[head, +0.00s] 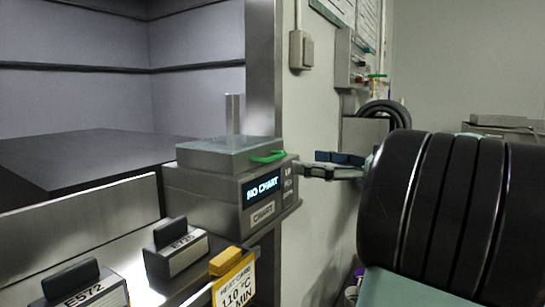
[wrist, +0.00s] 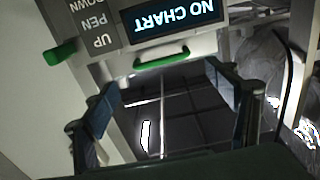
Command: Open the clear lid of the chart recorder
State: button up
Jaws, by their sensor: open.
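The chart recorder (head: 228,208) is a grey box with a lit "NO CHART" display, and its front also shows upside down in the wrist view (wrist: 122,38). Its clear lid (head: 215,154) lies flat on top, apparently closed. A green handle (head: 268,157) sits at the lid's front edge; in the wrist view the green handle (wrist: 162,58) lies just beyond and between my fingertips. My gripper (head: 312,164) is open and empty, right of the recorder; its two fingers (wrist: 160,82) are spread apart. I see no contact with the handle.
A green knob (wrist: 60,53) sticks out beside the UP PEN DOWN label.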

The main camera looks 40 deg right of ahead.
aim_at(277, 157)
jog(key=p+x, duration=0.1)
jog(key=x, duration=0.8)
jog(key=shift+s, duration=0.1)
